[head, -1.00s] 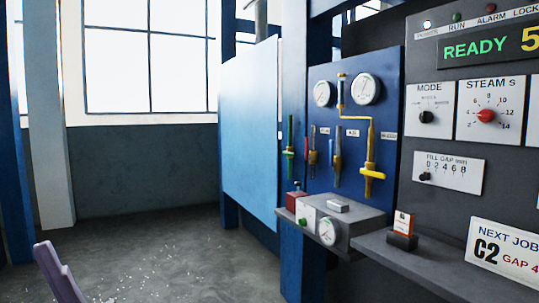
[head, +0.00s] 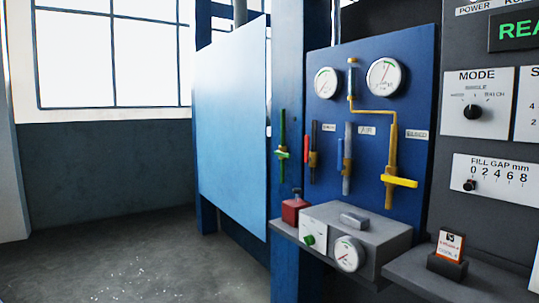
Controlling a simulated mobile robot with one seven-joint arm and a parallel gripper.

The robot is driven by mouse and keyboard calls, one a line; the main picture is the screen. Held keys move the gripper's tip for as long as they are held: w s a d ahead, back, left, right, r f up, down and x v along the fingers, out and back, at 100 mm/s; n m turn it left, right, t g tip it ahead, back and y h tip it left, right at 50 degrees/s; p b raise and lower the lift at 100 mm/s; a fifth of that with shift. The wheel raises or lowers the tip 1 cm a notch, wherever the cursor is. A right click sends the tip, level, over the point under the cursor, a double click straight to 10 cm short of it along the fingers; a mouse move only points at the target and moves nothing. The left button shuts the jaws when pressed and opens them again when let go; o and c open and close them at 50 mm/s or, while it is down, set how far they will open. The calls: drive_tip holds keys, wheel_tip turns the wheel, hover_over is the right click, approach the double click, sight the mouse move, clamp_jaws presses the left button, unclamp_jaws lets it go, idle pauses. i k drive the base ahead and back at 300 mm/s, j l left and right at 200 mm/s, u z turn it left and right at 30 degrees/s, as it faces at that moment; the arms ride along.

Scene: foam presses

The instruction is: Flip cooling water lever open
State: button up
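A blue valve panel (head: 325,190) stands right of the middle, with several coloured valves on vertical pipes. At its left, on the blue post, a green valve (head: 282,152) has its short handle across its pipe. A red lever (head: 306,148) stands upright beside a brown pipe, and a blue lever (head: 340,156) stands upright beside a grey pipe. A yellow handle (head: 400,181) lies across the yellow pipe (head: 391,150). The small labels are too blurred to tell which lever is the cooling water one. My gripper is not in view.
A grey ledge box (head: 375,238) with a green button and gauge juts out below the panel. A red block (head: 294,210) and a card holder (head: 447,262) stand nearby. A light blue sheet (head: 232,125) is at the left. The floor (head: 120,265) is open at lower left.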

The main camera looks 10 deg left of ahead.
sight(278, 153)
drive_tip(key=i+j, duration=1)
drive_tip(key=j, duration=0.15)
drive_tip(key=i+j+u, duration=0.1)
drive_tip(key=i, duration=0.25)
drive_tip(key=i+j, duration=0.25)
drive_tip(key=i, duration=0.15)
drive_tip(key=i+j+u, duration=0.15)
drive_tip(key=i, duration=0.25)
